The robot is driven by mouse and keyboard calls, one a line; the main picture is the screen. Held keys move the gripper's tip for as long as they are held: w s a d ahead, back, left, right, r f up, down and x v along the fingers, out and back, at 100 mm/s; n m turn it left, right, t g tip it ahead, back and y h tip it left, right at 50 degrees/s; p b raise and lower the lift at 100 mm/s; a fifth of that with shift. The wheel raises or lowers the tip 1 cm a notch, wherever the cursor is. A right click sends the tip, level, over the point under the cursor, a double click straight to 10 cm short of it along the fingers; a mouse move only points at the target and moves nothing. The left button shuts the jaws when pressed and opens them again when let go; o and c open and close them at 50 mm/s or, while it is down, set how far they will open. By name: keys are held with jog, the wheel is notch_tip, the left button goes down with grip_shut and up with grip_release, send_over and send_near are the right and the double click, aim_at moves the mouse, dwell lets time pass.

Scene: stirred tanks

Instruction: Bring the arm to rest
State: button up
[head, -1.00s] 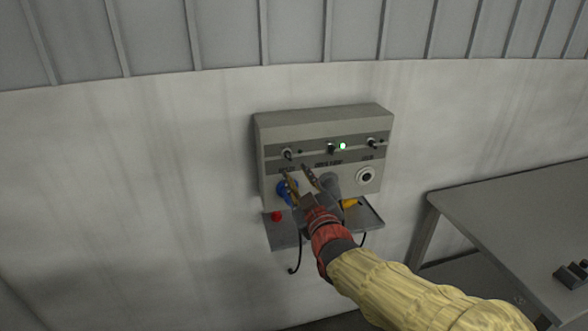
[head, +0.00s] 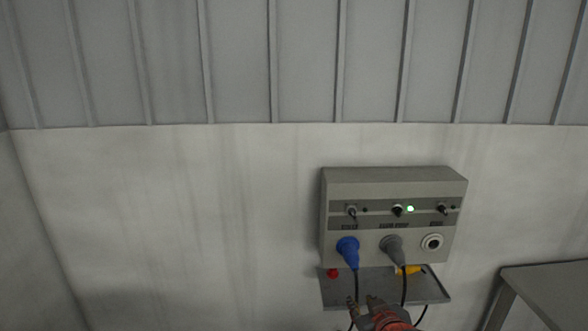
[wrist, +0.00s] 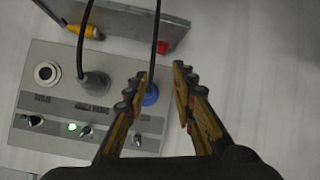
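My gripper (head: 364,303) is low in the head view, below the wall control box (head: 395,177) and in front of its shelf. The right socket (head: 432,242) is empty. A green lamp (head: 410,209) is lit beside the middle switch.
A grey shelf (head: 340,294) below the box bears a red piece (head: 333,273) and a yellow plug (head: 408,270). A grey table (head: 560,285) stands at the lower right. The wall left of the box is clear.

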jog(key=s+r+m+g, duration=0.2)
jog(key=s+g, duration=0.4)
jog(key=s, duration=1.7)
jog(key=shift+d+r+m, duration=0.2)
jog(key=shift+d+m, duration=0.25)
jog(key=shift+m, duration=0.15)
